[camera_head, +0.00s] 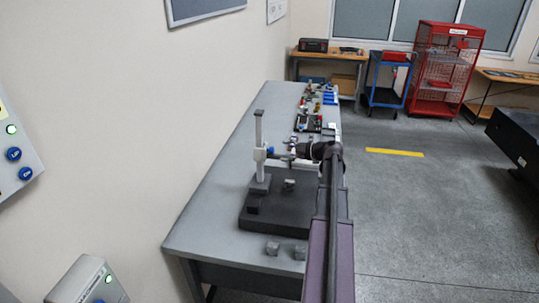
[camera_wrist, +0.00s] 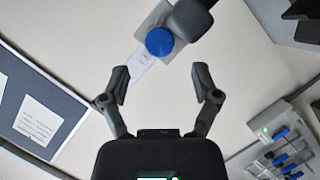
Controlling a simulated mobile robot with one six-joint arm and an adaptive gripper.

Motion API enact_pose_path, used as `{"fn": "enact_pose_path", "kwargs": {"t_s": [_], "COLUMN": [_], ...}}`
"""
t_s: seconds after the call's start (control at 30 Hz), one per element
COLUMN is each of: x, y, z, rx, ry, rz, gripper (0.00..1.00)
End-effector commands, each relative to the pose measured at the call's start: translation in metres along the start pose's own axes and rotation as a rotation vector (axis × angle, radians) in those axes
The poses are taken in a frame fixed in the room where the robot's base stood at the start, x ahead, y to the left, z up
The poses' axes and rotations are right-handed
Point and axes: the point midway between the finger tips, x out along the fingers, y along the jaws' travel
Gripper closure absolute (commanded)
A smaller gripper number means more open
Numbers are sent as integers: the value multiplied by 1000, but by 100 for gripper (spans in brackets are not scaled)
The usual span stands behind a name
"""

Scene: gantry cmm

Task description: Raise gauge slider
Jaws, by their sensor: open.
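The height gauge stands on a dark surface plate (camera_head: 285,205), its pale upright column (camera_head: 259,130) on a grey base (camera_head: 260,184). The gauge slider (camera_head: 260,153) sits partway up the column. In the wrist view the slider's grey body (camera_wrist: 184,20) shows with a round blue knob (camera_wrist: 160,42), just beyond the fingertips and roughly centred between them. My gripper (camera_wrist: 161,78) is open and empty, apart from the knob. In the head view my gripper (camera_head: 286,153) is to the right of the slider at about its height; its fingers are small there.
Small dark blocks (camera_head: 272,248) lie on the grey bench (camera_head: 205,225) in front of the plate. Another block (camera_head: 289,184) sits on the plate. Several small tools and parts crowd the bench's far end. A wall runs along the left; floor is open to the right.

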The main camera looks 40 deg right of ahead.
Motion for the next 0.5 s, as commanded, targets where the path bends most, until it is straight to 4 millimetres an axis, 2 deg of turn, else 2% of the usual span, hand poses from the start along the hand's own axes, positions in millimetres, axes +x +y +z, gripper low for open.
{"fn": "enact_pose_path", "kwargs": {"t_s": [0.03, 0.2, 0.5], "x": [10, 34, 59], "y": [-1, -1, 0], "z": [2, 2, 1], "rx": [0, -1, 0], "ry": [1, 1, 0], "rz": [-1, 0, 0], "gripper": [21, 21, 21]}}
